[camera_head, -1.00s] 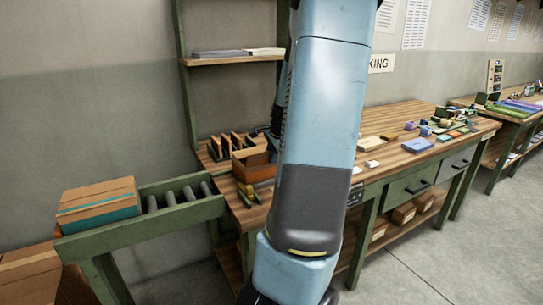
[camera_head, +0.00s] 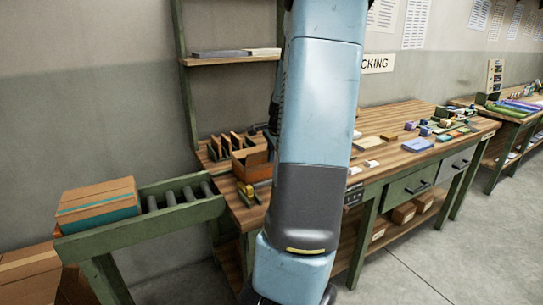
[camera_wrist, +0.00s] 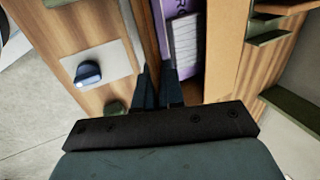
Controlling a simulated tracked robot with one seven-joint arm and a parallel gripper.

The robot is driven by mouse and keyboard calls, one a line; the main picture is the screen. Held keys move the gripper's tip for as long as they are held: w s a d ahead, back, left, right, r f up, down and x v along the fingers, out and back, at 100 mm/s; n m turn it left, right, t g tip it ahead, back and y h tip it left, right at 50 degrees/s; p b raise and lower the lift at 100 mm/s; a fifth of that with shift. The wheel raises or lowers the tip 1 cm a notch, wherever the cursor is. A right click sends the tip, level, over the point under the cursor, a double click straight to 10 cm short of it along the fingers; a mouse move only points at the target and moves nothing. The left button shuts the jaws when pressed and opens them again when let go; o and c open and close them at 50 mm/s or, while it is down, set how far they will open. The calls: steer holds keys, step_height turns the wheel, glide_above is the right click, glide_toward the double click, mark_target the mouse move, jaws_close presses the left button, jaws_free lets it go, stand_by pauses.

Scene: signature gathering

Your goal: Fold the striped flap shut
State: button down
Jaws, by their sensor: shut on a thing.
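An open cardboard carton (camera_head: 256,171) stands on the left end of the workbench, partly behind my arm. In the wrist view I look down into it, and its right side is a broad cardboard panel (camera_wrist: 229,40). Inside lie a purple item (camera_wrist: 178,8) and a white ribbed item (camera_wrist: 185,42). My gripper (camera_wrist: 157,82) is at the carton's left side, its dark fingers close together on a thin brown cardboard edge, which seems to be a flap (camera_wrist: 148,35). I cannot clearly make out its stripes.
The wooden workbench (camera_head: 400,160) holds small items to the right. A grey plate with a dark blue knob (camera_wrist: 88,72) is left of the carton. A roller conveyor with a taped box (camera_head: 98,203) stands at left. A shelf (camera_head: 230,61) is above.

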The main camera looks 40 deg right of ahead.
steer(key=shift+w, duration=0.2)
steer(key=shift+w+d+r+g+y, duration=0.1)
steer(key=shift+w+g+y, duration=0.2)
steer(key=shift+g, duration=0.7)
steer(key=shift+w+d+r+g+y, duration=0.1)
steer(key=shift+w+g+y, duration=0.15)
steer(key=shift+g, duration=0.75)
steer(key=g, duration=0.1)
steer(key=w+g, duration=0.1)
steer(key=g, duration=0.1)
steer(key=shift+w+f+y, duration=0.15)
steer(key=shift+f+y, duration=0.05)
steer(key=shift+y, duration=0.15)
steer(key=g, duration=0.1)
steer(key=w+g, duration=0.1)
steer(key=g, duration=0.1)
steer(key=g+y, duration=0.1)
steer(key=shift+w+d+f+g, duration=0.15)
steer(key=shift+d+f+g, duration=0.15)
steer(key=shift+f, duration=0.1)
steer(key=shift+w+f+g+y, duration=0.2)
steer(key=shift+f+g, duration=0.05)
steer(key=shift+g, duration=0.7)
steer(key=shift+w+f+g+y, duration=0.15)
steer(key=shift+f+g+y, duration=0.05)
steer(key=shift+g, duration=0.75)
steer(key=shift+d, duration=0.1)
steer(key=c, duration=1.3)
jaws_free()
